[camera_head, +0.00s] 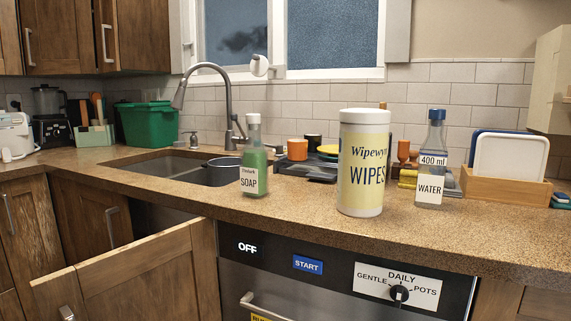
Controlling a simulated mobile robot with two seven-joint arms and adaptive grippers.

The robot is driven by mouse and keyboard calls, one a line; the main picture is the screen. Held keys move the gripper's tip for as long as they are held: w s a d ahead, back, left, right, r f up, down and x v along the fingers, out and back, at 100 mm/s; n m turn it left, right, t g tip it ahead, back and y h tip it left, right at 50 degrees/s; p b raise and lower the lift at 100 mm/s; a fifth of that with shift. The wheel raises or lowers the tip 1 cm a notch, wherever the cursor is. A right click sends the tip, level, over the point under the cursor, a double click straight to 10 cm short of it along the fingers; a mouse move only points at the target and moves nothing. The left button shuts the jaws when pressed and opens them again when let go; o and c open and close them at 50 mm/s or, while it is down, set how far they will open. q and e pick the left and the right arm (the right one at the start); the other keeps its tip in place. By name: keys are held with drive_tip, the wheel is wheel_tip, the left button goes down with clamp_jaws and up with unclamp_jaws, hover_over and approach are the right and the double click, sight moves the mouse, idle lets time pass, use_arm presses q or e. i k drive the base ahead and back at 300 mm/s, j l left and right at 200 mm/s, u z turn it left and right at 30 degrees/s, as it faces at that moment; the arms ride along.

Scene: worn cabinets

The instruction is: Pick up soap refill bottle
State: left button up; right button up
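The soap refill bottle (254,168) stands upright on the countertop, just right of the sink's front corner. It is clear with green liquid, a pale cap and a white label reading SOAP. Its base is close to the counter's front part, and nothing touches it. Neither of my grippers is in the head view.
A tall wipes canister (363,165) and a water bottle (431,165) stand right of the soap. The sink (165,165) with its faucet (229,100) lies left and behind. A cabinet door (130,280) stands open below. A dishwasher (340,275) is under the counter.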

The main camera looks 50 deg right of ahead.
sight(255, 169)
drive_tip(key=z, duration=1.4)
